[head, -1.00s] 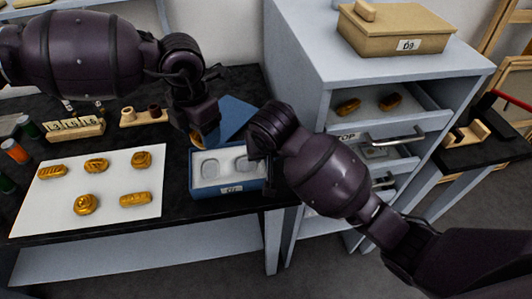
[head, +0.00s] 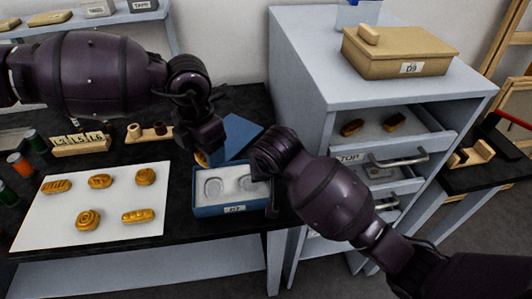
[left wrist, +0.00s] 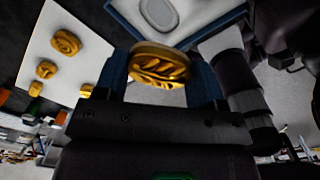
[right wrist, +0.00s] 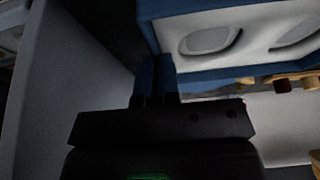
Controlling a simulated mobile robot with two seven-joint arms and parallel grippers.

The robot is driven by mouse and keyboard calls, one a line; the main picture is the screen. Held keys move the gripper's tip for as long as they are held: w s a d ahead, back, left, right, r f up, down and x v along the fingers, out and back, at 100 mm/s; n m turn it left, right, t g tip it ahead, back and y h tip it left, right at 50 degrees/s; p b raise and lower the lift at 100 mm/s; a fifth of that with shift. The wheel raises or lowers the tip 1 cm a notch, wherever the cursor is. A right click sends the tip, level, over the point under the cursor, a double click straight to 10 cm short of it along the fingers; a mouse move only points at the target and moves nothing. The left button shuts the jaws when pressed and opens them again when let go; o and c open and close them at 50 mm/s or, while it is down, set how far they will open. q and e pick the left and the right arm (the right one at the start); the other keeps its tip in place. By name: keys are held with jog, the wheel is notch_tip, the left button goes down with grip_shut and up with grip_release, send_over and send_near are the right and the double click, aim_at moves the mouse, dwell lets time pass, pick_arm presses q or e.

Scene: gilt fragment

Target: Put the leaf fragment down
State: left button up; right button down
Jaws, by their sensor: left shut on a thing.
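The leaf fragment (left wrist: 160,66) is an oval gold piece with leaf relief, seen in the left wrist view. My left gripper (left wrist: 163,82) is shut on it, one finger on each side. In the head view my left gripper (head: 204,153) is above the table at the back left corner of the blue box (head: 234,210), and only a bit of gold shows. The box is open, with two empty oval recesses in its pale insert (head: 237,184). My right gripper (right wrist: 156,80) is shut and empty close beside the box; its tips are mostly hidden in the head view.
A white sheet (head: 110,220) with several gold pieces lies left of the box. The blue lid (head: 240,136) is behind the box. A small wooden rack (head: 82,143) and jars stand at the back left. A grey cabinet (head: 315,80) with open drawers stands at the right.

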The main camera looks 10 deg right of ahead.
aim_at(214, 189)
pick_arm(q)
jog(key=m, duration=0.3)
jog(key=f+m, duration=0.1)
jog(key=m, duration=0.1)
jog(key=shift+m, duration=0.4)
notch_tip(214, 189, down, 10)
jog(key=shift+r, duration=0.1)
jog(key=shift+f, duration=0.3)
dwell(0.3)
